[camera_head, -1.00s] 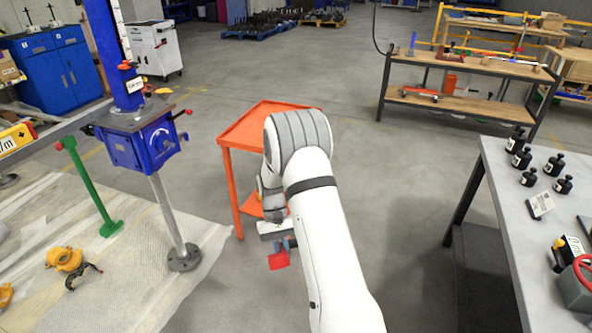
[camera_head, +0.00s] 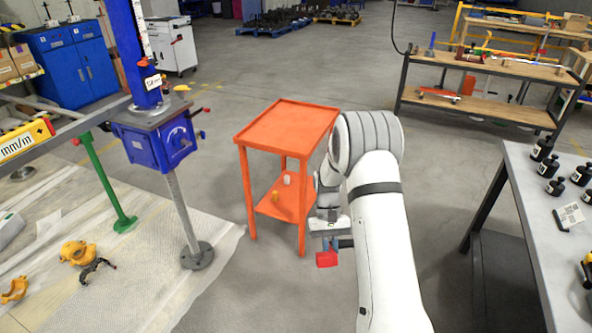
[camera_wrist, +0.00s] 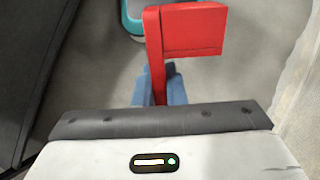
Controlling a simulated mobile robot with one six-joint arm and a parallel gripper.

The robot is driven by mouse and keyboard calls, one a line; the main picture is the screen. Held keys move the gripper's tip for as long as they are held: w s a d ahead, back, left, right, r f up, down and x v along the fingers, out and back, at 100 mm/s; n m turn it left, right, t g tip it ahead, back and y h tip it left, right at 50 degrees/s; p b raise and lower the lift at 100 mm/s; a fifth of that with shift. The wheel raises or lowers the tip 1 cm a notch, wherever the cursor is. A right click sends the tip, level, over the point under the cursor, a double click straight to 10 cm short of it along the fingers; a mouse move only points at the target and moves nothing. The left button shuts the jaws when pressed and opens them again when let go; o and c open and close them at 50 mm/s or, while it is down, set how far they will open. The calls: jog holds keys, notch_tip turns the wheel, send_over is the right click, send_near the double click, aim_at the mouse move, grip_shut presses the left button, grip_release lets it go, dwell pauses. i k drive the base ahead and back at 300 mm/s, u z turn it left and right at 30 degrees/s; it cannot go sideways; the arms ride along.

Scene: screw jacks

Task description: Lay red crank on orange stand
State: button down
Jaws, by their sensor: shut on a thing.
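The orange stand (camera_head: 290,127) is a small two-level table left of my arm in the head view. Its top tray is empty. The red crank (camera_head: 326,259) hangs at the end of my arm, below the tray's height and to the right of the stand's front leg. In the wrist view the red crank (camera_wrist: 192,32) shows a block-like end and a narrow shank going down between blue fingers. My gripper (camera_wrist: 160,88) is shut on that shank. In the head view my gripper (camera_head: 333,243) is small and partly hidden by my wrist.
The stand's lower shelf (camera_head: 270,206) holds a small white item and an orange one. A blue screw jack (camera_head: 155,140) on a post stands to the left. Open floor lies behind the stand.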

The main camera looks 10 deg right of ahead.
aim_at(282, 123)
jog(key=z, duration=0.05)
jog(key=i, duration=1.65)
jog(key=u, duration=0.1)
